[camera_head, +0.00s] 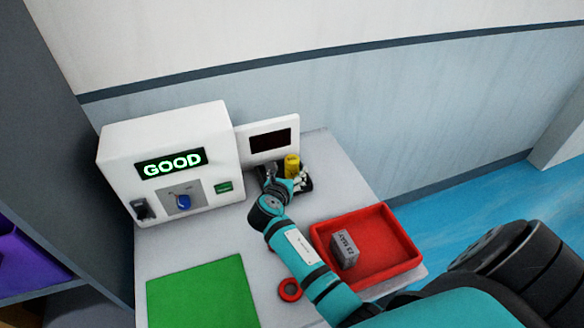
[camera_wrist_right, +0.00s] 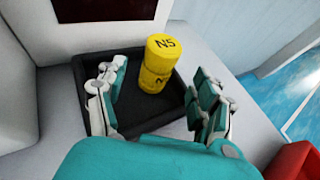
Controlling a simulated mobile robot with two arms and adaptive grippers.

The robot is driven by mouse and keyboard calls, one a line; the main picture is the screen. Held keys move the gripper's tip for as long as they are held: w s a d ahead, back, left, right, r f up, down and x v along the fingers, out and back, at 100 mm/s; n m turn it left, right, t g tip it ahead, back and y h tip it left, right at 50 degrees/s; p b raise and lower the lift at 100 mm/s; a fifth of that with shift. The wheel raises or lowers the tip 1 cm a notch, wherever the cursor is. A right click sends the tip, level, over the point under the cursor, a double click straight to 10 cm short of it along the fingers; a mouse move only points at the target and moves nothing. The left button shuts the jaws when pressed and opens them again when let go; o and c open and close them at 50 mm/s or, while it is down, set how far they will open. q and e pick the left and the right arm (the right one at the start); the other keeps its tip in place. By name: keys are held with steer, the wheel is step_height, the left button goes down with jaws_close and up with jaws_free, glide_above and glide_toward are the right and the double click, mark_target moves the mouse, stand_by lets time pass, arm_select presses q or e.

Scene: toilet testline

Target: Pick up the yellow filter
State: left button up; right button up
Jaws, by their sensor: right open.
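The yellow filter (camera_head: 292,166) stands upright in a small black tray (camera_head: 305,184) at the back of the table. In the right wrist view the yellow filter (camera_wrist_right: 158,62) is a cylinder marked N5, and the black tray (camera_wrist_right: 150,122) surrounds it. My right gripper (camera_head: 283,178) is open, with its fingers reaching over the tray. In the wrist view the fingers of the right gripper (camera_wrist_right: 158,95) are wide apart, one on each side, and the filter lies beyond and between them, untouched. My left gripper is in neither view.
A white machine (camera_head: 170,165) showing GOOD stands at left, joined to a panel with a dark screen (camera_head: 273,141). A red bin (camera_head: 390,255) holds a grey block (camera_head: 344,248). A green mat (camera_head: 200,293) and a red ring (camera_head: 289,290) lie nearer. A wall closes off the back.

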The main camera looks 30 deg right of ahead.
mark_target(290, 167)
steer(key=shift+w+d, duration=0.2)
steer(key=shift+d, duration=0.05)
steer(key=x, duration=0.4)
steer(key=shift+w+d, duration=0.3)
steer(key=shift+w, duration=0.1)
steer(key=c, duration=0.8)
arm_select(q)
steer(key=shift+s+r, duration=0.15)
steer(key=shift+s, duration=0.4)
arm_select(e)
steer(key=shift+r, duration=0.1)
jaws_close()
